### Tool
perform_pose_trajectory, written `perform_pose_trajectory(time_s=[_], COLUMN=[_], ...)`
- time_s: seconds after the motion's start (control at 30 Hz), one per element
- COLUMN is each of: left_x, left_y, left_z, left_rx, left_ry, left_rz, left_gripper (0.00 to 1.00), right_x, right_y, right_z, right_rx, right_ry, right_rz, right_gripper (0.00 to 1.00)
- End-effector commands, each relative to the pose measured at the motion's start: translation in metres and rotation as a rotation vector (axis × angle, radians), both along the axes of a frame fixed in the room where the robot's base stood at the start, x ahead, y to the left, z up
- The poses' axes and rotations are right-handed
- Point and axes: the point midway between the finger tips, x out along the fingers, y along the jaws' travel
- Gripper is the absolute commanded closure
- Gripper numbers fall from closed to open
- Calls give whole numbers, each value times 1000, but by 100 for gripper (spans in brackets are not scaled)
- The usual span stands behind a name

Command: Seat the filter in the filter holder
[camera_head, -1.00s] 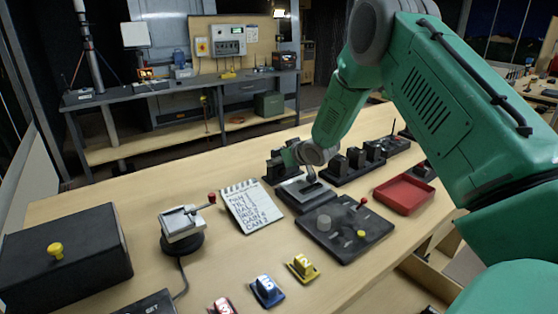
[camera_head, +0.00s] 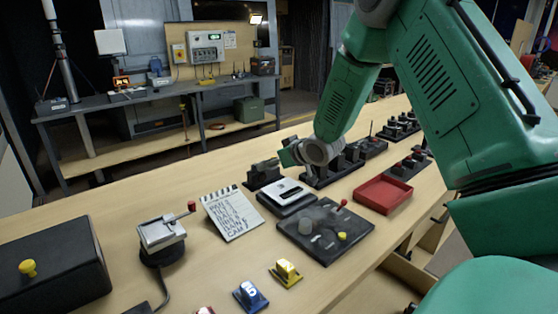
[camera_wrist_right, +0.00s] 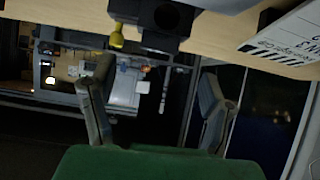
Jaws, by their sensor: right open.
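My right gripper (camera_head: 287,155) is open and empty in the head view, above the far side of the table, behind a grey and black unit (camera_head: 287,194) with a pale, slotted top plate. In the right wrist view its two fingers (camera_wrist_right: 158,108) stand wide apart with nothing between them. A black stand (camera_head: 262,174) is just below and left of it. I cannot tell which part is the filter or which is its holder. Small numbered blocks, yellow (camera_head: 286,273) and blue (camera_head: 250,296), stand at the table front. My left gripper is out of view.
A dark panel (camera_head: 300,252) with knobs, a red tray (camera_head: 383,194), a notepad (camera_head: 232,213) and a lever device (camera_head: 160,236) are on the table. Black blocks (camera_head: 335,170) stand in a row right of my gripper. A black box (camera_head: 60,268) fills the left front.

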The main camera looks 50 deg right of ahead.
Motion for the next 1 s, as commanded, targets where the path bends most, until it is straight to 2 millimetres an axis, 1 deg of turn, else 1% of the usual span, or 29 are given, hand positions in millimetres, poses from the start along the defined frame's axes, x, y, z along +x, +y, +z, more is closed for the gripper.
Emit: perform_pose_trajectory(time_s=[0.03,0.1,0.3,0.87,0.97,1.0], left_x=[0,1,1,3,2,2], left_y=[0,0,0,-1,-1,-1], left_z=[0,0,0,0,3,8], left_rx=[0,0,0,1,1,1], left_ry=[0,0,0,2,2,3], left_rz=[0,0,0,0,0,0], left_gripper=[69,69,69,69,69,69], right_x=[-7,-15,-27,-27,-27,-27], right_y=[1,2,3,3,3,3], right_z=[5,10,16,17,21,25], right_rx=[1,0,-1,0,0,0], right_ry=[-1,0,2,1,1,1], right_rz=[0,0,2,1,1,1], right_gripper=[30,30,30,30,30,30])
